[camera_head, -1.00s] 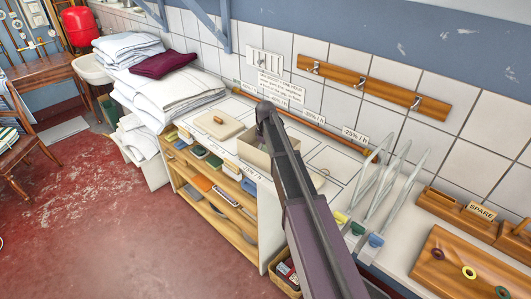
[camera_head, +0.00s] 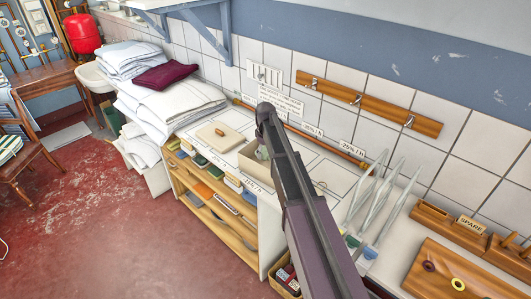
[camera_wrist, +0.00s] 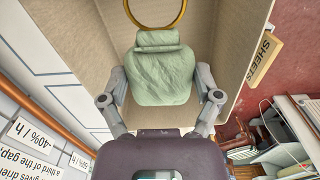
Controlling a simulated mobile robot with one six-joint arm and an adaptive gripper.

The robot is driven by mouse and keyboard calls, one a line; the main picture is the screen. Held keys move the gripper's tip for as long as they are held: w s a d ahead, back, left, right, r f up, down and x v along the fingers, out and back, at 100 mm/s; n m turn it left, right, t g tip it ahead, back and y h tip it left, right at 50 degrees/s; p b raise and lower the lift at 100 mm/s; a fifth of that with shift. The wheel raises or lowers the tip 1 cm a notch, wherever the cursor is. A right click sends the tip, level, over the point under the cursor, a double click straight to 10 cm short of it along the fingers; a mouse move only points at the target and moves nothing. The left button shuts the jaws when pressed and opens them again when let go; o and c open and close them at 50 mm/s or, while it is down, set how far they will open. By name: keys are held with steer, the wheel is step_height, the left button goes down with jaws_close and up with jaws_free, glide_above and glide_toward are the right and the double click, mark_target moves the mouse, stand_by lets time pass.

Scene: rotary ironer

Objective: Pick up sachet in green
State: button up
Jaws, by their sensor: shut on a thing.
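The green sachet (camera_wrist: 164,78) is a soft, wrinkled pouch with a folded top band. In the wrist view it sits between the two fingers of my gripper (camera_wrist: 163,90), which is shut on it. A cardboard-coloured box (camera_wrist: 210,25) stands around and behind the sachet. My arm hides the fingers there. I cannot tell how far the sachet is above the box floor.
A gold ring (camera_wrist: 155,12) shows inside the box. A beige lidded panel (camera_head: 219,134) lies left of the box. Folded linen (camera_head: 172,97) is piled further left. Upright glass-like plates (camera_head: 375,196) stand to the right. A wooden hook rail (camera_head: 368,103) is on the wall.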

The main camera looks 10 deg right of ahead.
mark_target(265, 151)
steer(key=shift+r+p, duration=1.4)
steer(key=shift+r, duration=0.4)
